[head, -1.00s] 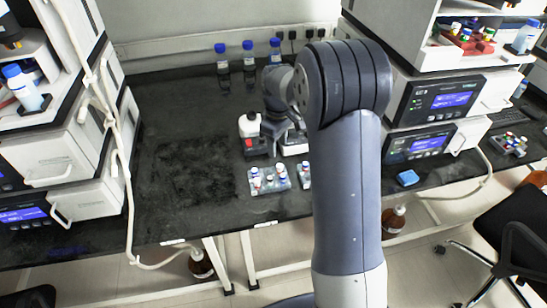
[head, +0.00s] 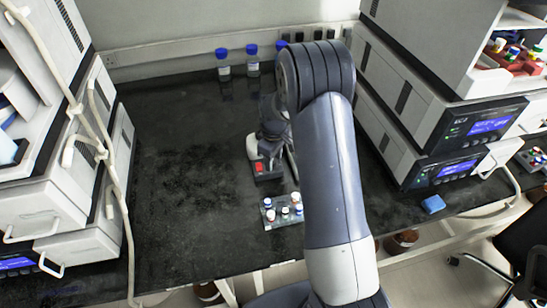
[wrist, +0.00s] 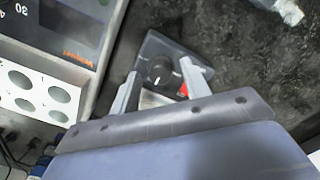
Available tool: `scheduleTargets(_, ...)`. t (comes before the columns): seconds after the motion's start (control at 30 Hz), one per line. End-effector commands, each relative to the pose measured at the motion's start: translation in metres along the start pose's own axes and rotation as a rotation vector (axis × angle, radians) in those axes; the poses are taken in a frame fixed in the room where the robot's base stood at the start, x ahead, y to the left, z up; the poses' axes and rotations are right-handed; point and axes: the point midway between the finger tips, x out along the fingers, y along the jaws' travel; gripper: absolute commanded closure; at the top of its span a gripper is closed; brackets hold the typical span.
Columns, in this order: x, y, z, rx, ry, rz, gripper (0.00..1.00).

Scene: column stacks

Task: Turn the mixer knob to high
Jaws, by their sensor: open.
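The mixer (head: 268,170) is a small dark unit with a red switch on the black bench, partly hidden by my arm in the head view. In the wrist view the mixer (wrist: 180,52) shows its dark front face, a round black knob (wrist: 160,76) with a white pointer mark, and part of the red switch right of it. My gripper (wrist: 161,70) is open, with one finger on each side of the knob. I cannot tell whether the fingers touch it. In the head view my arm hides the knob and fingertips.
A rack of small vials (head: 283,210) stands in front of the mixer. Blue-capped bottles (head: 223,65) stand at the back wall. Instrument stacks flank the bench. A device with a white holed block (wrist: 40,95) is close in the wrist view. The bench left of the mixer is clear.

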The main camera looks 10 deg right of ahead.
Motion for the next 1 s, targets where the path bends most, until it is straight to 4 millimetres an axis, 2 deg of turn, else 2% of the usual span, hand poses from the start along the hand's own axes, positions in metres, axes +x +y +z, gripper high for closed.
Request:
scheduleTargets(0.2,0.0001,0.0,0.0,0.0,0.0,0.0,0.57)
scheduleTargets(0.73,-0.0003,0.0001,-0.0001,0.0,0.0,0.0,1.0)
scheduleTargets(1.0,0.0001,0.0002,-0.0001,0.026,0.0,0.001,1.0)
